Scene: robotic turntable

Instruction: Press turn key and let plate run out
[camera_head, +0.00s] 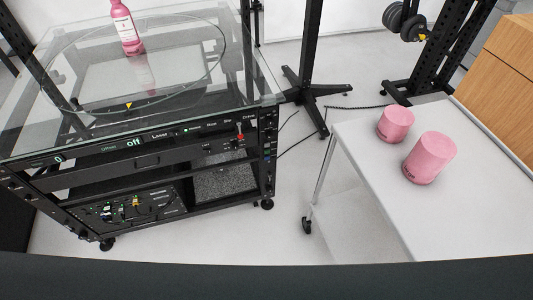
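The turntable is a black metal rack with a glass top at the left of the head view. A round glass plate (190,75) lies on top, with a small yellow triangle mark (129,106) near its front edge. A pink bottle (126,30) stands upright toward the back of the plate. The front control panel (150,138) has green displays, one reading "Off", a row of small labelled keys and a red-tipped switch (240,135) at the right. The key labels are too small to read surely. Neither of my grippers is in view.
A white table (360,150) at the right holds two pink cylinders, a smaller one (396,122) and a larger one (428,158). Black stands (308,88) rise behind. A wooden cabinet (510,55) is at far right. Bare floor lies between rack and table.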

